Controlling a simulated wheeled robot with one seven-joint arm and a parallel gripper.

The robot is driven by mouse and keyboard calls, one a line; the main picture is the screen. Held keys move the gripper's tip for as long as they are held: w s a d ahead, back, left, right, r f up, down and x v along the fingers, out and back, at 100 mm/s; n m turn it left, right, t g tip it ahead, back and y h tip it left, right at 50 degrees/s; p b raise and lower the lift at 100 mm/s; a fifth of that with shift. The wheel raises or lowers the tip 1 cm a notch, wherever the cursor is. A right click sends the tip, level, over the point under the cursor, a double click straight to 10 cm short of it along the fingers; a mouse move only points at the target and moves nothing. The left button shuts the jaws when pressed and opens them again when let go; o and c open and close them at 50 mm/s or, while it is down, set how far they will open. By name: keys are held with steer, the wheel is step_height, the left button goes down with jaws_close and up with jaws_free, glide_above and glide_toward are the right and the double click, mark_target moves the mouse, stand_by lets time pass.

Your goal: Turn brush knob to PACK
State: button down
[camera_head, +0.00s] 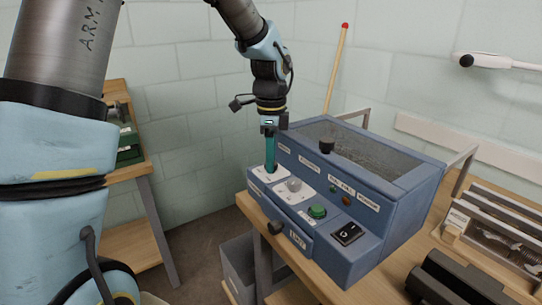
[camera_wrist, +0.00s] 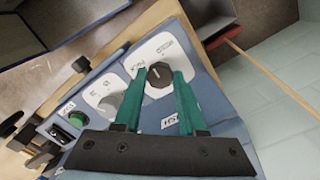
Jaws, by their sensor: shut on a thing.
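The blue machine (camera_head: 358,205) stands on a wooden bench, with knobs and buttons on its front ledge. A black knob (camera_wrist: 159,76) sits on a white plate (camera_wrist: 148,54) with small printed marks I cannot read for certain. My gripper (camera_wrist: 160,80) has its teal fingers on either side of this knob, shut on it. In the head view my gripper (camera_head: 270,168) points straight down onto the ledge's left plate, and its fingers hide the knob. A grey knob (camera_head: 294,184) on a second white plate is just to the right; it also shows in the wrist view (camera_wrist: 107,103).
A green button (camera_head: 317,211) and a black rocker switch (camera_head: 347,233) lie further right on the ledge. A black round knob (camera_head: 275,227) sticks out of the front face. A dark knob (camera_head: 327,146) stands on top. A grey bin (camera_head: 240,262) is below the bench.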

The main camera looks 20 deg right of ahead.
steer(key=n, duration=0.5)
steer(key=shift+n, duration=2.6)
steer(key=c, duration=0.8)
jaws_free()
steer(key=shift+o, duration=0.2)
steer(key=shift+r, duration=0.15)
step_height(320, 180, up, 11)
steer(key=b, duration=0.1)
steer(key=shift+f, duration=0.2)
